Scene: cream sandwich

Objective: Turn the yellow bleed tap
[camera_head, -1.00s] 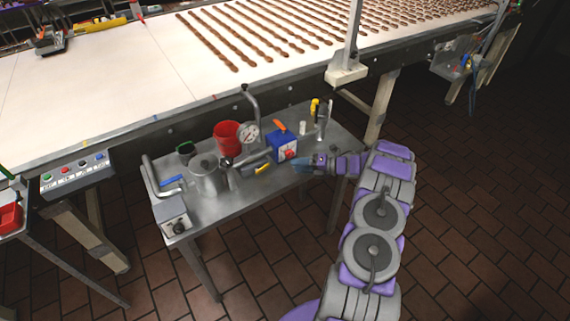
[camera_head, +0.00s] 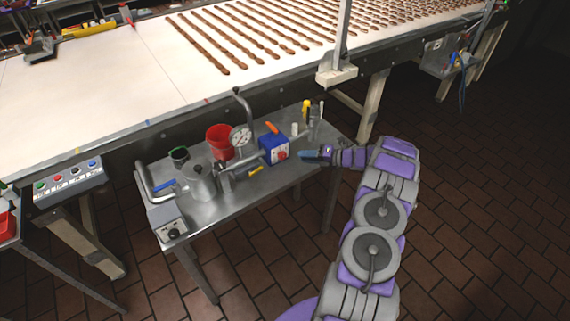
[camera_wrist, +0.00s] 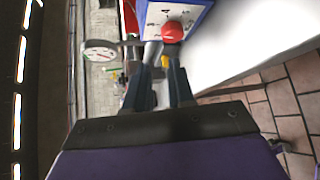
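A small yellow lever (camera_head: 256,170), which looks like the bleed tap, sits low beside the grey pipework, left of the blue box (camera_head: 270,148). My gripper (camera_head: 304,155) is right of the blue box, above the table's right side, pointing left. In the wrist view its two dark fingers (camera_wrist: 160,72) stand apart with an empty gap. The blue box with its red knob (camera_wrist: 172,31) is just ahead of them. The gripper seems clear of the lever.
The metal table (camera_head: 215,205) holds a grey pot (camera_head: 201,183), a red cup (camera_head: 217,146), a round gauge (camera_head: 240,138) and a blue-handled lever (camera_head: 163,187). Another yellow item (camera_head: 306,106) stands at the back right. The conveyor (camera_head: 90,105) runs behind. Floor at right is clear.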

